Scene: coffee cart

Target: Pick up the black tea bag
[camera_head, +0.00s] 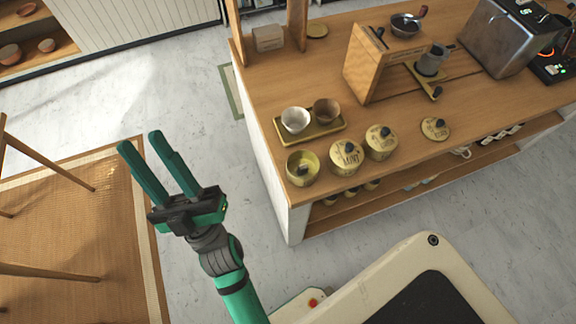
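My gripper (140,142) is at the left, over the floor and rug area and apart from the counter. Its two green fingers are spread with a clear gap and nothing between them. An open yellow canister (292,180) stands at the counter's near left corner. Something small and dark, possibly the black tea bag (303,168), shows inside it; it is too small to tell for sure.
Two lidded canisters (345,160) (381,146) stand right of the open one. A tray (325,130) with a white cup (295,119) and a brown cup (326,110) is behind. A wooden stand (366,65) and a metal machine (500,38) are farther back. A wooden post (238,30) rises at the counter's left.

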